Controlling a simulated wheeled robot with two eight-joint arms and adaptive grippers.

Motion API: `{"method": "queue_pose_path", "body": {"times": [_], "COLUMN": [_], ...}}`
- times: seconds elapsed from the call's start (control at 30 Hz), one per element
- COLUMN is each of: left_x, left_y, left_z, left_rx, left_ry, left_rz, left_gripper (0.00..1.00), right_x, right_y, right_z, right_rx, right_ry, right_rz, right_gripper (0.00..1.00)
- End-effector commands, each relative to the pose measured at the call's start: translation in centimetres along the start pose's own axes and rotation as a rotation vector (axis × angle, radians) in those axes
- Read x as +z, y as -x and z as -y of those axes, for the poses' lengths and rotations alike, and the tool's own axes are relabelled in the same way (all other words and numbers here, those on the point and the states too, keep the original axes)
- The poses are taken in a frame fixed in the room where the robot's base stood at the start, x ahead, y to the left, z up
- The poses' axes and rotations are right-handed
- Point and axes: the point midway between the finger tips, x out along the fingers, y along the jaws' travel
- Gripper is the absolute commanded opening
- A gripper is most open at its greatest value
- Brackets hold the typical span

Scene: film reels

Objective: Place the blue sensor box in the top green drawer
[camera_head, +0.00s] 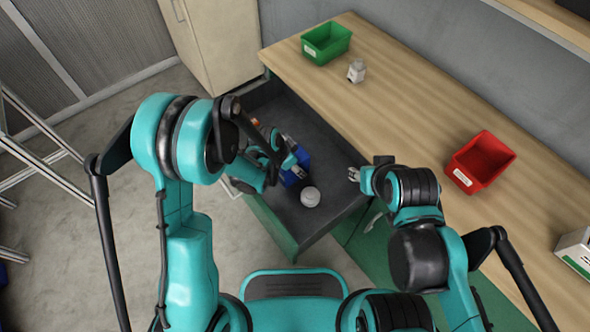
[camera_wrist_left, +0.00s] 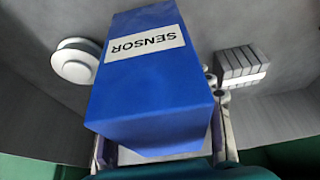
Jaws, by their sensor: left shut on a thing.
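The blue sensor box (camera_head: 304,158) is at the left gripper, over the dark interior of the open green drawer (camera_head: 271,226). In the left wrist view the box (camera_wrist_left: 150,95) fills the middle, with a white SENSOR label. My left gripper (camera_head: 295,168) is shut on the box; its fingers show beside the box's near end in the wrist view (camera_wrist_left: 160,150). The box is inside the drawer's outline, but I cannot tell whether it touches the floor. My right gripper (camera_head: 366,175) is by the drawer's right edge, with no object visible in it; its finger gap is unclear.
In the drawer lies a white round item (camera_head: 310,196), and a grey ridged block (camera_wrist_left: 241,66) shows in the wrist view. On the wooden worktop (camera_head: 420,110) stand a green bin (camera_head: 326,43), a small whitish item (camera_head: 356,71) and a red bin (camera_head: 481,162). The middle worktop is clear.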

Motion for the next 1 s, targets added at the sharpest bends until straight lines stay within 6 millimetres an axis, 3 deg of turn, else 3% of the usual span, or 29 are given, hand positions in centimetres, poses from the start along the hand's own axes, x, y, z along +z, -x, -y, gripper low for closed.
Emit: {"method": "queue_pose_path", "body": {"times": [0.07, 0.43, 0.47, 0.53, 0.87, 1.0], "left_x": [0.5, 0.6, 0.6, 0.6, 0.5, 0.4], "left_y": [-1.3, -1.5, -1.6, -1.4, -1.3, -0.1], "left_z": [0.0, 0.0, 0.0, 0.0, 0.0, 0.0], "left_rx": [0.0, 0.0, 0.0, 0.0, 0.0, -0.001], "left_ry": [0.0, 0.0, 0.0, 0.0, 0.0, 0.001], "left_rz": [0.0, 0.0, 0.0, 0.0, 0.0, 0.0], "left_gripper": [0.15, 0.15, 0.54, 0.72, 0.72, 0.72], "right_x": [0.5, 0.7, 0.7, 0.6, 0.5, 0.1], "right_y": [-0.7, -0.9, -0.9, -0.8, -0.7, -0.1], "right_z": [0.0, 0.0, 0.0, 0.0, 0.0, 0.0], "right_rx": [0.0, 0.0, 0.0, 0.0, 0.0, 0.0], "right_ry": [0.0, 0.0, 0.0, 0.0, 0.0, 0.0], "right_rz": [0.0, 0.0, 0.0, 0.0, 0.0, 0.0], "right_gripper": [0.4, 0.4, 0.4, 0.4, 0.4, 0.4]}}
